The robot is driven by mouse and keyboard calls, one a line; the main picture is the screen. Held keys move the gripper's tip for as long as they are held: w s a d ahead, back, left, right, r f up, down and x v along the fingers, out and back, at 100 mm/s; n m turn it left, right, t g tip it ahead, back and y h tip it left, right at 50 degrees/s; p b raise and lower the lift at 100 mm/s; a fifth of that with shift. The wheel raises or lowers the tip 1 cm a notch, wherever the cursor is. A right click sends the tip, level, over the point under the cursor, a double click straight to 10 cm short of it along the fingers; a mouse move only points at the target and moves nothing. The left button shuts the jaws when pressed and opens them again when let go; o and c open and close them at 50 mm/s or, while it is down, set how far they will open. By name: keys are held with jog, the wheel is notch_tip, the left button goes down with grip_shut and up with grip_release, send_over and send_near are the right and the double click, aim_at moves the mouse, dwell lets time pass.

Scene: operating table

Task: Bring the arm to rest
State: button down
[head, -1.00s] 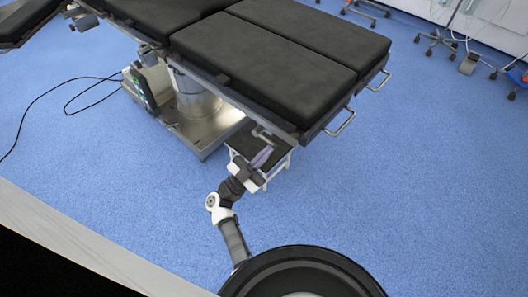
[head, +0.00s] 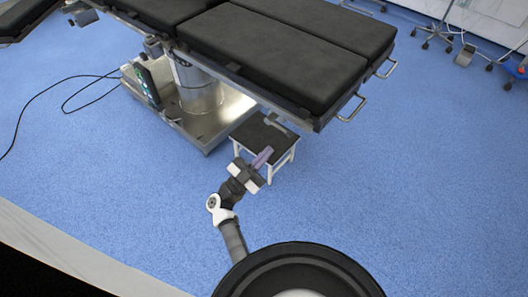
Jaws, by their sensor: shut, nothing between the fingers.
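My gripper (head: 262,157) is at the end of my arm (head: 235,198), low in front of the operating table. Its purple-grey fingers are shut with nothing seen between them. In the picture it overlaps the front of a small stool (head: 251,133) with a dark top and white legs; I cannot tell whether it touches the stool. A grey object (head: 281,126) lies on the stool top, too small to identify.
The operating table (head: 270,50) with black pads stands behind, with metal side rails and a handle (head: 352,108). Its steel base (head: 185,118) is to the left of the stool. A black cable (head: 62,92) lies on the blue floor (head: 420,190).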

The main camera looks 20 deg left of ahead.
jog(key=b+v, duration=0.2)
jog(key=v, duration=0.6)
jog(key=shift+a+f, duration=0.2)
jog(key=shift+f, duration=0.05)
jog(key=shift+s, duration=0.1)
